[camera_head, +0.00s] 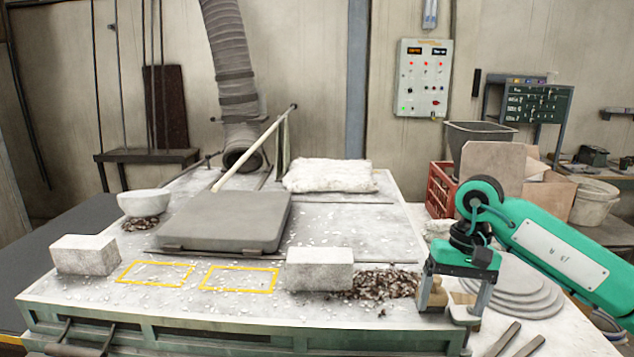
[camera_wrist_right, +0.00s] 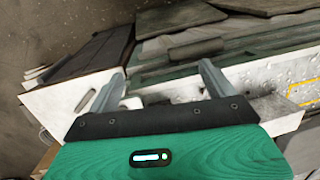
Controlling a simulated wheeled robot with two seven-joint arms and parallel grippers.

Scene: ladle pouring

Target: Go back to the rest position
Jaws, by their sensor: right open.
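My right gripper (camera_head: 448,310), on a green arm from the right, is over the table's front right corner. Its two fingers point down and stand apart. They also show in the right wrist view (camera_wrist_right: 161,78), open with nothing held between them. A small tan object (camera_head: 437,294) shows by the left finger in the head view; I cannot tell whether they touch. A white bowl (camera_head: 145,203) stands at the table's left. A long pale handle (camera_head: 252,150) slants up at the back; what it belongs to is unclear. My left gripper is out of view.
Two pale blocks (camera_head: 85,255) (camera_head: 320,270) stand near the front, with yellow outlined rectangles (camera_head: 155,262) between them. A grey slab (camera_head: 225,220) lies mid-table. Brown chips (camera_head: 385,285) and stacked grey discs (camera_head: 520,285) are close to my right gripper. A red crate (camera_head: 440,190) stands behind.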

